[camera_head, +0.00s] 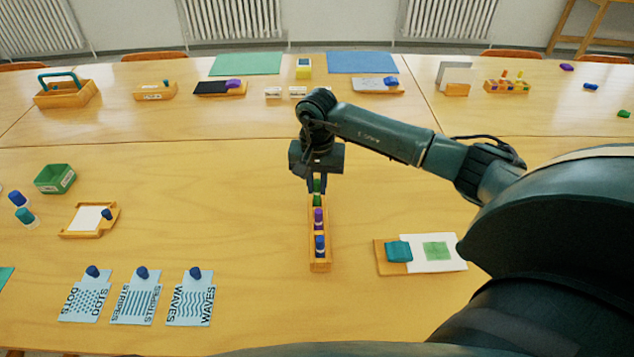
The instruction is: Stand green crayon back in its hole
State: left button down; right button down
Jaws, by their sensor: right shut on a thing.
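My right gripper (317,186) is shut on the green crayon (317,198) at the far end of a narrow wooden holder (320,266) near the middle of the table. The crayon looks upright, in line with the holder. The fingers hide its upper part, and I cannot tell whether its lower end is in a hole or just above it. A purple crayon (319,216) and a blue crayon (320,243) stand in the holder, nearer to me. My left gripper is not in view.
Right of the holder lies a wooden tray with a teal block (399,251) and a sheet with a green patch (437,250). Patterned cards (190,311) with blue knobs lie front left. A green box (55,179) stands left. Table around the holder is clear.

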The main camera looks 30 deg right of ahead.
jog(key=shift+f+b, duration=0.75)
jog(key=shift+b, duration=0.2)
dwell(0.6)
dwell(0.4)
jog(key=c, duration=1.3)
grip_release()
jog(key=shift+o, duration=1.1)
jog(key=shift+r, duration=0.15)
